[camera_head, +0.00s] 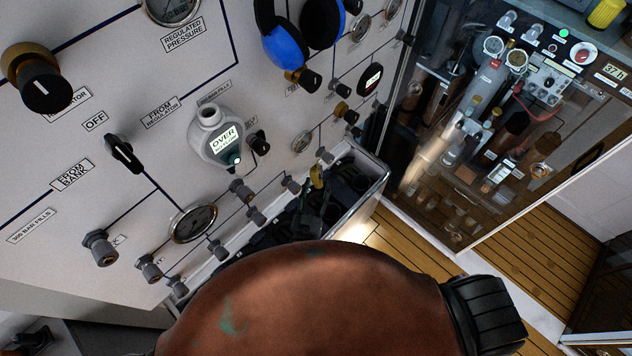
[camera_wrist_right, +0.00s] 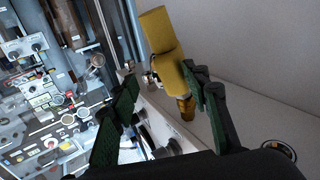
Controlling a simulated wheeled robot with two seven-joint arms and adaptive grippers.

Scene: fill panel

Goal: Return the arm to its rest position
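My right gripper (camera_wrist_right: 160,77) shows in the wrist view with its two dark green finger pads spread apart. Nothing is held between them. A yellow cylindrical fitting with a brass-coloured lower end (camera_wrist_right: 165,48) stands just beyond the fingers, close to the right one. I cannot tell whether they touch. My left gripper is not in view.
The panel carries gauges (camera_head: 194,222), knobs (camera_head: 123,153), grey fittings and blue-black headphones (camera_head: 283,42). An open bin (camera_head: 374,195) runs along its lower edge. A glass-fronted equipment cabinet (camera_head: 470,110) stands at right. Wooden floor (camera_head: 545,245) shows bare there.

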